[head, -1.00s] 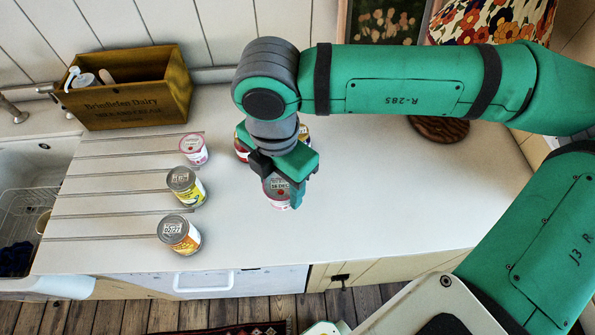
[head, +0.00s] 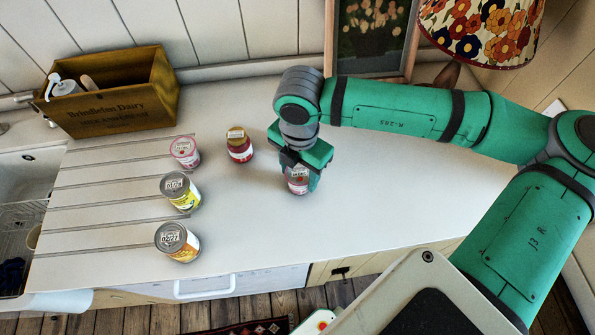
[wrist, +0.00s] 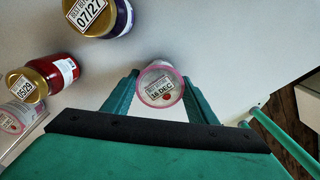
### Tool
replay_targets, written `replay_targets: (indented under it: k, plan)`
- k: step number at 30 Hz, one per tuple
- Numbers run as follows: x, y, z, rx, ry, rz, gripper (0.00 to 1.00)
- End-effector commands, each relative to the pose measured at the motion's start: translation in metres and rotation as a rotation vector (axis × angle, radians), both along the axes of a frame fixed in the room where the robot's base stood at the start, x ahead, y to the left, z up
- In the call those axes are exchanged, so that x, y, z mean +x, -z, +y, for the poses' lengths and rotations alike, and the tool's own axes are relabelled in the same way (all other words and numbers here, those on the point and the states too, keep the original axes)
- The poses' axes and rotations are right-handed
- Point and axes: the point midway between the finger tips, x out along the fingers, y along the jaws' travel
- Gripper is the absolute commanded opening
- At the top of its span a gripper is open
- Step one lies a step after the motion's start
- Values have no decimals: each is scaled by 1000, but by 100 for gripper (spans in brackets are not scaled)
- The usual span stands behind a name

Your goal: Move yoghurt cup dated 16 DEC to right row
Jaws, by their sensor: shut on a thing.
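The yoghurt cup (head: 298,186), white and pink with a pink rim, is between the fingers of my gripper (head: 301,176). In the wrist view its lid (wrist: 160,88) reads 16 DEC, and my gripper (wrist: 155,98) is shut on it from both sides. It looks upright, at or close above the counter; I cannot tell if it touches. Another pink-rimmed cup (head: 185,152) stands at the back of the left row and also shows at the edge of the wrist view (wrist: 18,118). Its date is not readable.
A red jar with a gold lid (head: 239,148) stands left of my gripper. A gold-lidded purple jar (wrist: 98,15), labelled 07/27, is hidden in the head view. Yellow (head: 180,192) and orange (head: 177,242) tins stand front left. A wooden crate (head: 125,105) is behind. Counter (head: 400,200) is clear rightward.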

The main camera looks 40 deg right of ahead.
Motion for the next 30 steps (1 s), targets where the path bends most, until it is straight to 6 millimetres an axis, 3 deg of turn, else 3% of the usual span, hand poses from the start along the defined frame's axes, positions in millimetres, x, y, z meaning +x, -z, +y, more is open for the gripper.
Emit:
replay_targets:
  k: [12,13,15,25,30]
  plan:
    - [-1,6,-2,1,6,-1,26]
    - [-1,6,-2,0,6,-1,57]
    - [-1,6,-2,0,5,-1,71]
    - [0,4,-1,0,3,-1,71]
    - [0,-13,-2,-2,3,-3,71]
